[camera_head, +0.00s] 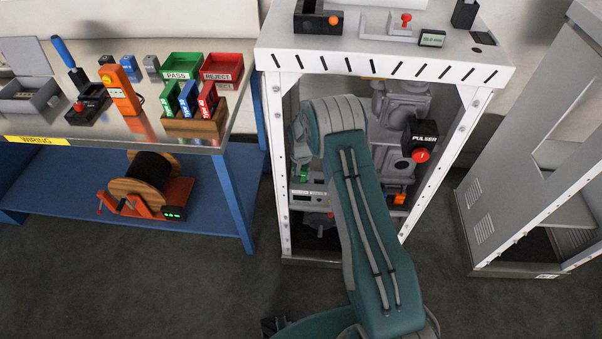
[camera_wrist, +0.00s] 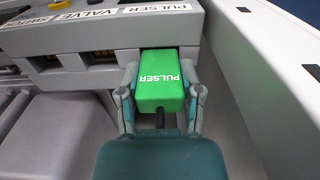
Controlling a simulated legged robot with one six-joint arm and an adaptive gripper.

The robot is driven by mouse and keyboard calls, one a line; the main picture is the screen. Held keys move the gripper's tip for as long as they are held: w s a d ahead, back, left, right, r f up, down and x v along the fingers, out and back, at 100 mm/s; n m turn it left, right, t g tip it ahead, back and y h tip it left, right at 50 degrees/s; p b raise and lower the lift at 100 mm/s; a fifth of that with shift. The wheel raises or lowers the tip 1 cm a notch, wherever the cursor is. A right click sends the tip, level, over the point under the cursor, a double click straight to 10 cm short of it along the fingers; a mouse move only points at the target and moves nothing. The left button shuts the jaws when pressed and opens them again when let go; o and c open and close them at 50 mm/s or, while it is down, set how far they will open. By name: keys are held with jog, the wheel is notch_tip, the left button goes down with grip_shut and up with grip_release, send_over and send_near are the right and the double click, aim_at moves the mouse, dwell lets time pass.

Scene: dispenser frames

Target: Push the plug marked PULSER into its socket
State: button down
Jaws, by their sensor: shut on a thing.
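The green plug (camera_wrist: 160,80), marked PULSER in white letters, is between the fingers of my gripper (camera_wrist: 162,95) in the wrist view. My gripper is shut on it. A dark cable leaves the plug's near end. The plug's far end is at the front of the grey socket block (camera_wrist: 185,28), beneath the white PULSER label (camera_wrist: 164,8). The plug covers the socket opening, and I cannot tell how deep it sits. In the head view, a bit of green (camera_head: 303,172) shows inside the white dispenser frame (camera_head: 282,150); my arm hides most of that area.
Beside the plug are open sockets (camera_wrist: 97,56) under a VALVE label and another label. A grey wall (camera_wrist: 235,80) stands close on the right. A black PULSER box (camera_head: 424,138) with a red knob is in the frame. A wiring bench (camera_head: 130,150) stands left, a grey cabinet (camera_head: 490,200) right.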

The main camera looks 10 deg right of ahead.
jog(key=shift+f, duration=0.6)
jog(key=shift+c, duration=0.9)
grip_release()
notch_tip(320, 180, up, 12)
jog(key=shift+f, duration=0.1)
